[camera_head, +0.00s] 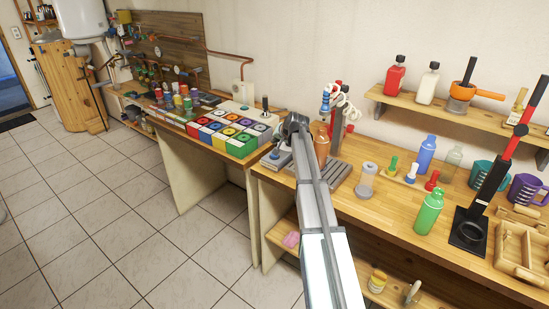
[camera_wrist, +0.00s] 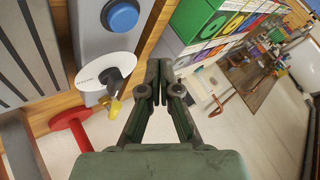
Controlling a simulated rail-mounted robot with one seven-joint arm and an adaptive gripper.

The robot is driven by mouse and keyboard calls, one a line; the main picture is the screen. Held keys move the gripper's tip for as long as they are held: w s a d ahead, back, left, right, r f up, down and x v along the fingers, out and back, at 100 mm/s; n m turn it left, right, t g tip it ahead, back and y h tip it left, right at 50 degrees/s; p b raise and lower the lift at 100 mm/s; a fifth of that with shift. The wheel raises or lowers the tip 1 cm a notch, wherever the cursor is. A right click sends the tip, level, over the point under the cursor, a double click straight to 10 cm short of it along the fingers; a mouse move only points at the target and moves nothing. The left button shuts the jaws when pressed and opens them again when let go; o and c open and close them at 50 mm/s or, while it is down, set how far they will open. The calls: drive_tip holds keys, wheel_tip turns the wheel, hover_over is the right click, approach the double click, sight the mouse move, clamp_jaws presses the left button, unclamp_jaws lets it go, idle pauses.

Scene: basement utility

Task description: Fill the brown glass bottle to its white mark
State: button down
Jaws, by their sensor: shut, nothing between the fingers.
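An amber-brown bottle (camera_head: 322,147) stands on the right workbench, just right of my gripper in the head view, under a blue dispenser head (camera_head: 325,101). My arm partly covers it, and I cannot make out a white mark or a liquid level. My gripper (camera_head: 296,122) is above the bench's back left part; it also shows in the wrist view (camera_wrist: 159,76), with the fingers together and empty. A grey box with a blue button (camera_wrist: 122,15) lies up and left of the fingertips in the wrist view. The bottle is not identifiable there.
A slatted grey tray (camera_head: 336,173) lies beside my arm. Coloured boxes (camera_head: 240,145) fill the left bench's near end. A red-handled object (camera_wrist: 68,125) is left of the fingers.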

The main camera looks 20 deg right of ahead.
drive_tip(key=shift+f+b, duration=0.85)
drive_tip(key=shift+f, duration=1.2)
drive_tip(key=shift+f, duration=0.15)
drive_tip(key=shift+f+b, duration=0.3)
drive_tip(key=shift+f+b, duration=0.3)
drive_tip(key=shift+f, duration=0.15)
idle(5.1)
